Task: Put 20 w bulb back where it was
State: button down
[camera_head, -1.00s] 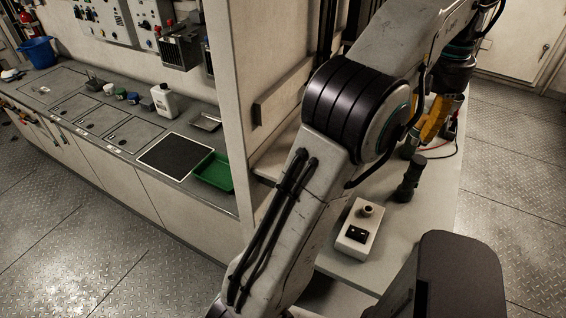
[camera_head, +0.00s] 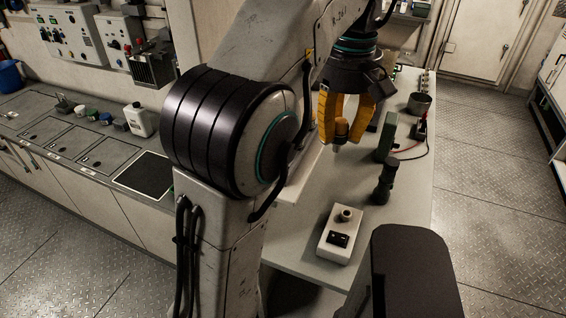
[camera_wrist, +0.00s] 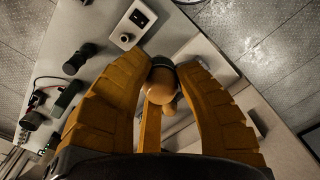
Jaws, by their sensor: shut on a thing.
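My gripper (camera_head: 345,125) has yellow-orange fingers and hangs above the white table (camera_head: 310,215). Its fingers are closed around a small bulb-like object, which I take to be the 20 w bulb. In the wrist view the bulb (camera_wrist: 161,88) shows as a rounded amber body with a dark collar between the fingers (camera_wrist: 160,110). Its pale tip points down in the head view. No marking on it is readable. A white box (camera_head: 340,238) with a round socket-like fitting and a black panel stands on the table, nearer the camera and apart from the bulb.
A dark cup (camera_head: 419,103) and wired parts are farther back. A counter with a white bottle (camera_head: 138,120) and black mat (camera_head: 145,175) runs along the left.

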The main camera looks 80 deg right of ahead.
jog(key=w+d+f, duration=0.1)
jog(key=w+f, duration=0.1)
jog(key=w, duration=0.1)
jog(key=w+d+f+p, duration=0.1)
jog(key=w+f, duration=0.1)
jog(key=w, duration=0.1)
jog(key=w+d+f, duration=0.1)
jog(key=w+f, duration=0.1)
jog(key=w, duration=0.2)
jog(key=shift+f, duration=2.2)
jog(key=shift+f, duration=0.1)
jog(key=c, duration=1)
grip_release()
jog(key=shift+c, duration=0.2)
notch_tip(320, 180, up, 12)
jog(key=p, duration=0.2)
jog(key=shift+d, duration=0.2)
